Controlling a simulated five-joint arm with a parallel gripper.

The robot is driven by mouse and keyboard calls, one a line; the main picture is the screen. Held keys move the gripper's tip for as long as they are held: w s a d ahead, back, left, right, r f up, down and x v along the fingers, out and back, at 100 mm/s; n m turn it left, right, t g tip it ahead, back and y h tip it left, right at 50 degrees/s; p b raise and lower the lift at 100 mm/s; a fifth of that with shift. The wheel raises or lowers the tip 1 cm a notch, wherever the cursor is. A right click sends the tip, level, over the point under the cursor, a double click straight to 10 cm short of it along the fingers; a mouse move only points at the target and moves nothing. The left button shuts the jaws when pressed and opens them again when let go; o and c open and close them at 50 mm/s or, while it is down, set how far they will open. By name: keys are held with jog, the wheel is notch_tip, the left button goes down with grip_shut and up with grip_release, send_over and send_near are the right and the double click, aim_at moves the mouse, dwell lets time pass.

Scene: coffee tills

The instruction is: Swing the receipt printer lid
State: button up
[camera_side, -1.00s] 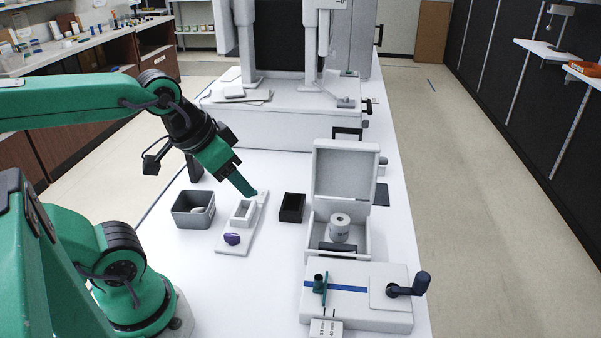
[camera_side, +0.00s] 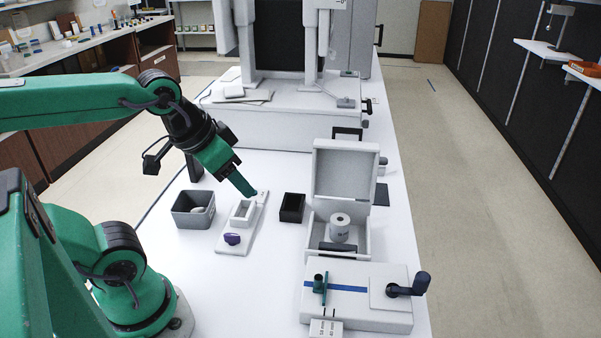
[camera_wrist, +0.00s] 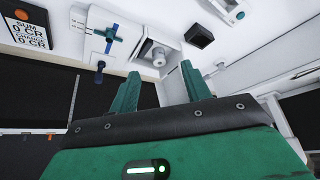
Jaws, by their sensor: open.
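The receipt printer (camera_side: 378,236) is a light grey box on the white table, right of centre in the side view. Its lid (camera_side: 343,174) stands raised at the back. A white paper roll (camera_side: 340,228) sits inside, and a dark bar lies along the front edge. In the wrist view the printer (camera_wrist: 172,46) and its roll (camera_wrist: 159,57) show beyond the fingers. My gripper (camera_side: 250,190) is left of the printer and apart from it, over the far end of a pale tray. In the wrist view my gripper (camera_wrist: 160,85) has its two green fingers spread, with nothing between them.
A grey bin (camera_side: 178,216), the pale tray (camera_side: 228,248) with a purple item (camera_side: 232,239), and a small black box (camera_side: 292,208) stand left of the printer. A grey device with a dark crank (camera_side: 420,283) stands in front. A large machine (camera_side: 270,128) stands behind.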

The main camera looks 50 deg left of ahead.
jog(key=c, duration=0.3)
jog(key=shift+w+r, duration=0.25)
jog(key=shift+r, duration=0.05)
jog(key=shift+c, duration=0.4)
jog(key=w+a+r+n+g, duration=0.1)
jog(key=w+r+n, duration=0.4)
jog(key=w+n, duration=0.25)
jog(key=w+a+r+n+g, duration=0.1)
jog(key=w+r+n+g, duration=0.1)
jog(key=w+r+n, duration=0.5)
jog(key=w+f+n+g, duration=0.1)
jog(key=w+n, duration=0.2)
jog(key=w, duration=0.2)
jog(key=w+a+f+n, duration=0.1)
jog(key=w+f+n, duration=0.1)
jog(key=w+n, duration=0.2)
jog(key=w+a+f+n+g, duration=0.1)
jog(key=w+n, duration=0.3)
jog(key=w, duration=0.2)
jog(key=shift+w+f+g, duration=0.1)
jog(key=shift+f+g, duration=0.15)
jog(key=shift+g, duration=0.05)
jog(key=shift+w+a+f+n, duration=0.15)
jog(key=shift+w+f+n, duration=0.25)
jog(key=shift+w+n, duration=0.3)
jog(key=shift+s+f, duration=0.1)
jog(key=shift+f, duration=0.05)
